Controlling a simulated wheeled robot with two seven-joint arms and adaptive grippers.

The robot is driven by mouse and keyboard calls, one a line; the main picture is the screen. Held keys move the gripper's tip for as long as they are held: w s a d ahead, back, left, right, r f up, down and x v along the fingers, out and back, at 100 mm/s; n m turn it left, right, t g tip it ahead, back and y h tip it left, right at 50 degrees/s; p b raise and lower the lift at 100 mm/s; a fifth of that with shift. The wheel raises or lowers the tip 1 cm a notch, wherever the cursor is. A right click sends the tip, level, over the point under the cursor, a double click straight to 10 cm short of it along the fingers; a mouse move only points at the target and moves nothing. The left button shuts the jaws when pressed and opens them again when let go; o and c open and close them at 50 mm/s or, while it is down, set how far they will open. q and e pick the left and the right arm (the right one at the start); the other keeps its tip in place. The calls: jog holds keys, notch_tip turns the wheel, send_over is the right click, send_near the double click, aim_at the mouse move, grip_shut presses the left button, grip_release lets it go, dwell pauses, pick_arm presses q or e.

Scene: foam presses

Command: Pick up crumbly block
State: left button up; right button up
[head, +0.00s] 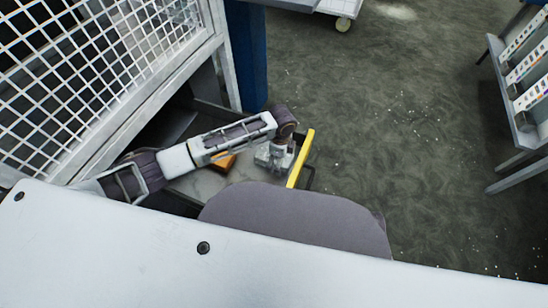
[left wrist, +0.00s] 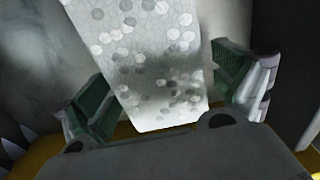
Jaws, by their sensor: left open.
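In the left wrist view, a pale grey-white block (left wrist: 155,60) with round, bubble-like speckles stands between the two fingers of my left gripper (left wrist: 163,95). The fingers have dark green pads and are spread apart. The left finger is close to the block's lower left edge; a gap shows beside the right finger. In the head view, my left arm comes in from the left and the left gripper (head: 275,156) is low over a grey surface. I cannot make out the block there. My right gripper is not in view.
A yellow bar (head: 300,158) stands just right of the left gripper. A small orange thing (head: 223,161) lies partly under my left arm. A white mesh guard (head: 95,75) and a blue post (head: 247,55) are close by. The floor (head: 400,140) to the right is open.

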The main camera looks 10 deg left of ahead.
pick_arm(q)
jog(key=shift+c, duration=0.2)
jog(key=c, duration=1)
jog(key=shift+r, duration=0.1)
jog(key=shift+r, duration=0.8)
notch_tip(320, 180, up, 6)
jog(key=shift+r+p, duration=0.1)
jog(key=shift+p, duration=1.05)
jog(key=shift+r, duration=1.05)
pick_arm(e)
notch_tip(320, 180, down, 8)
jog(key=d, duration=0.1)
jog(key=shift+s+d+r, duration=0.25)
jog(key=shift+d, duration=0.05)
